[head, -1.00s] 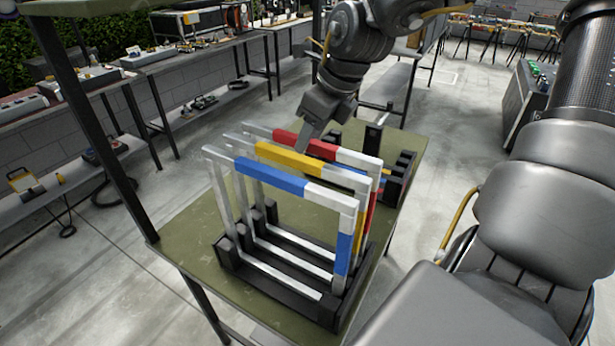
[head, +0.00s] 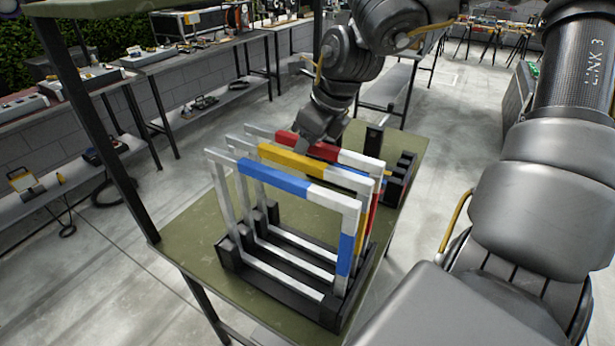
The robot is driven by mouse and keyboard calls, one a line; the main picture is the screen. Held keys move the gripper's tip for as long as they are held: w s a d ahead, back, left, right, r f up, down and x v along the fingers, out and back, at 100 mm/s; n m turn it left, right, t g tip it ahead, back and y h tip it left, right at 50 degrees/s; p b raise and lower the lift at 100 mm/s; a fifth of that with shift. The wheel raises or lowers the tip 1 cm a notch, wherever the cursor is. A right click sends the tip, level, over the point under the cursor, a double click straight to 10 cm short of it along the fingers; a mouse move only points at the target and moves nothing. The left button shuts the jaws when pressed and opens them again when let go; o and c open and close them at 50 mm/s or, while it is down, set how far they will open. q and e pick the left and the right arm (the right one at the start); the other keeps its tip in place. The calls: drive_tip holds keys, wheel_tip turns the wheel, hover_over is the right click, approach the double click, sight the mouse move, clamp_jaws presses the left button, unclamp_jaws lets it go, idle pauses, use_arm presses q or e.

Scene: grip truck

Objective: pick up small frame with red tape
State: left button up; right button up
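The small frame with red tape (head: 360,160) stands upright at the back of a black rack (head: 275,300) on a green-topped table. Its top bar is part red, part white. In front of it stand a frame with yellow tape (head: 293,160) and a frame with blue tape (head: 273,181), nearest me. My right gripper (head: 310,138) is at the red part of the top bar, coming down from above and behind. Its fingertips are partly hidden behind the bars, so I cannot tell whether they close on the red bar. My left gripper is out of view.
A second black rack (head: 400,175) stands behind on the same green table (head: 190,235). A dark table post (head: 95,130) rises at the left. Workbenches (head: 150,60) with equipment line the left wall. Open concrete floor lies to the right.

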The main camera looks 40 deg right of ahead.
drive_tip(key=shift+f, duration=0.15)
idle(0.4)
clamp_jaws()
idle(1.3)
